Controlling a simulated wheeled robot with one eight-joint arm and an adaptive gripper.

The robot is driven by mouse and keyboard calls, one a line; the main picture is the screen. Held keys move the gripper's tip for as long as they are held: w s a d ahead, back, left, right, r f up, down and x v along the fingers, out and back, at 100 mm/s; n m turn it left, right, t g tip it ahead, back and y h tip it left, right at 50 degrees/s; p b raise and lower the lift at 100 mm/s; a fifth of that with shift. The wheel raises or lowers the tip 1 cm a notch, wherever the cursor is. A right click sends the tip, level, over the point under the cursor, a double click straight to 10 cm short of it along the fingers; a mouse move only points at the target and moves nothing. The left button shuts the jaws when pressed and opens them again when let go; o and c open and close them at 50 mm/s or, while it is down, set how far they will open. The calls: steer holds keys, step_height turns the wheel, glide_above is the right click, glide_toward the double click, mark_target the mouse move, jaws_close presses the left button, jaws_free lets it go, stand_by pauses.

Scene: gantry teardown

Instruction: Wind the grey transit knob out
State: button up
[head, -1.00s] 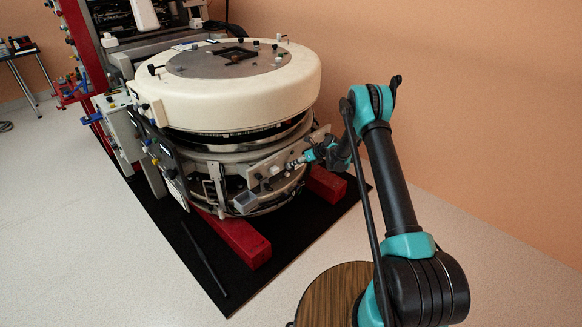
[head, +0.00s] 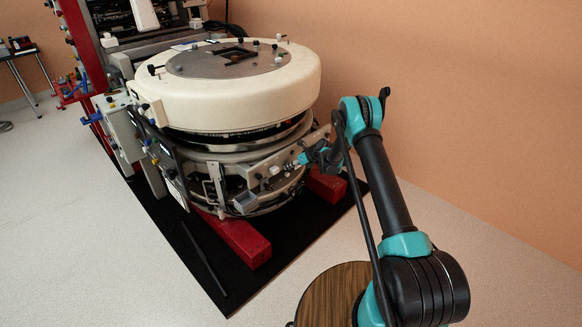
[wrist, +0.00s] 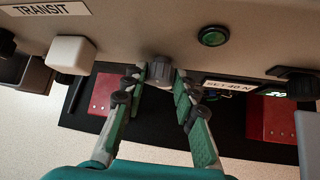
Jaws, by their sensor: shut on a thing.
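The grey transit knob (wrist: 159,71) is a small ribbed knob on the underside edge of a grey panel (wrist: 150,25). My gripper (wrist: 157,80) reaches up to it in the wrist view, with one green-and-grey finger on each side, shut on it. In the head view my gripper (head: 300,159) is at the front panel of the large round machine (head: 230,95). The knob is too small to make out there. A plate reading TRANSIT (wrist: 47,10) is at the upper left in the wrist view.
Close by on the panel are a white square knob (wrist: 71,54), a green button (wrist: 213,37), a label that seems to read SET 40 N (wrist: 228,86) and a black knob (wrist: 297,82). Red beams (head: 240,238) lie on a black mat (head: 190,262). The floor at right is clear.

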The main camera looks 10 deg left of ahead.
jaws_close()
steer(key=shift+s+a+f+n+t+h, duration=0.1)
steer(key=shift+s+a+n+t+h, duration=0.1)
steer(key=shift+n+t+h, duration=1.2)
steer(key=shift+s+a+f+n+t+h, duration=0.15)
steer(key=shift+n+t+h, duration=0.65)
steer(key=shift+t, duration=1.2)
steer(key=shift+s+a+f+n+t+h, duration=0.1)
steer(key=shift+s+n+t+h, duration=0.15)
steer(key=shift+n+t+h, duration=0.95)
steer(key=shift+t+y, duration=0.4)
steer(key=shift+t, duration=0.2)
